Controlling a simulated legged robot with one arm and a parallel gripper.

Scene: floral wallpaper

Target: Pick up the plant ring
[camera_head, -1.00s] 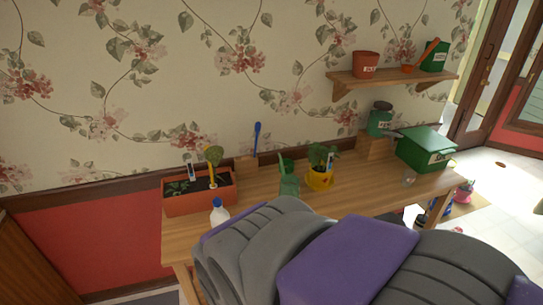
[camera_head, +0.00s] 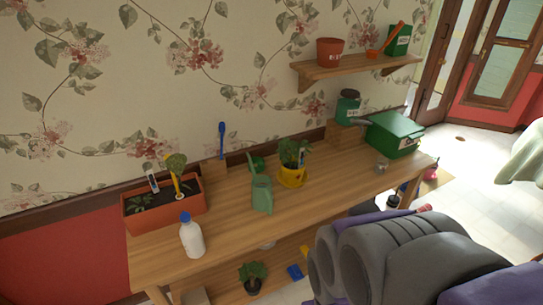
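I cannot surely make out a plant ring. A thin yellow piece (camera_head: 176,183) stands upright by a leafy plant (camera_head: 176,163) in the orange planter box (camera_head: 165,217) at the left of the wooden table; a small pale spot shows at its foot. Another leafy plant (camera_head: 292,151) stands in a yellow pot (camera_head: 292,179) near the table's middle. My grey and purple arm fills the lower right, in front of the table. My gripper is not in view.
A wall shelf (camera_head: 350,68) holds an orange pot (camera_head: 330,52). A small plant (camera_head: 252,273) sits on the lower shelf. The tabletop's front middle is clear.

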